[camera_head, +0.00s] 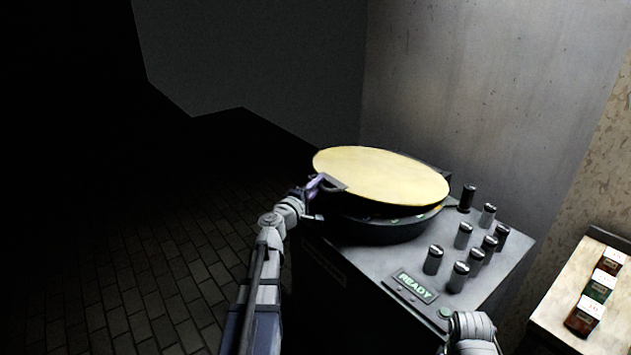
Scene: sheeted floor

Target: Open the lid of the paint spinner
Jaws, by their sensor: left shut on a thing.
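The paint spinner (350,270) is a grey metal box with a round dark drum (375,232) on top. Its lid (385,175) is a round pale-yellow disc, tilted up a little, with a dark gap between it and the drum. My left gripper (328,184) is at the lid's left edge and shut on it. Its fingertips are small in the picture. Part of my right arm shows at the bottom right, by the spinner's front corner; its gripper cannot be made out.
A "READY" sign (415,286) and a green button (446,313) are at the front. A side table (560,300) with small labelled jars (584,315) is at the right. Brick floor (170,280) is open at left.

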